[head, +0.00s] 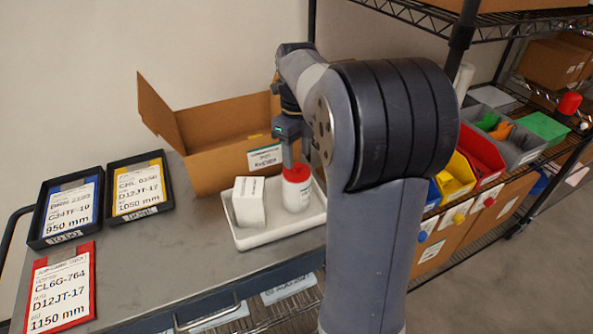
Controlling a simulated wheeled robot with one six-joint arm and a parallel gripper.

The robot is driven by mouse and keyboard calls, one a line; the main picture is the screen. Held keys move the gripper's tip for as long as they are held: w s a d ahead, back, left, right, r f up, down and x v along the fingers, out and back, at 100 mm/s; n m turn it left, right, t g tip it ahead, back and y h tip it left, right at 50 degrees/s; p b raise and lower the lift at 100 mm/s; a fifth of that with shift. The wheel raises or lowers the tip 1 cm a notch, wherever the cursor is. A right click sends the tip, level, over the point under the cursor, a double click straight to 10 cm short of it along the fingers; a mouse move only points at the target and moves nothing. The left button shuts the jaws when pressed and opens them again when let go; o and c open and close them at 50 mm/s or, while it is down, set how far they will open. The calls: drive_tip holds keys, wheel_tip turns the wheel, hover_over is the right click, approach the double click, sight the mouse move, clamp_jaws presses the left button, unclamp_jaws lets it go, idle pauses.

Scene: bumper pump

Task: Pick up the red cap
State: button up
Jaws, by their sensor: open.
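A red cap (297,172) sits on top of a white bottle (296,195) that stands upright in a white tray (262,238) on the grey table. A white box (249,203) stands beside the bottle in the same tray. My gripper (291,158) points down at the red cap from above. Its jaws are open, with a finger showing close to the cap's upper left side. I cannot tell whether it touches the cap. My arm hides part of the space to the right of the bottle.
An open cardboard box (225,150) stands just behind the tray. Two black trays with labelled cards (68,208) (139,188) and a red-framed card (60,288) lie at left. A wire shelf at right holds a yellow bin (456,176), a red bin (482,152) and a red object (569,103).

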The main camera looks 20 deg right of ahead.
sight(297, 165)
drive_tip(key=shift+f, duration=1.6)
drive_tip(key=shift+c, duration=0.3)
clamp_jaws()
drive_tip(key=shift+r, duration=0.1)
wheel_tip(297, 165, up, 10)
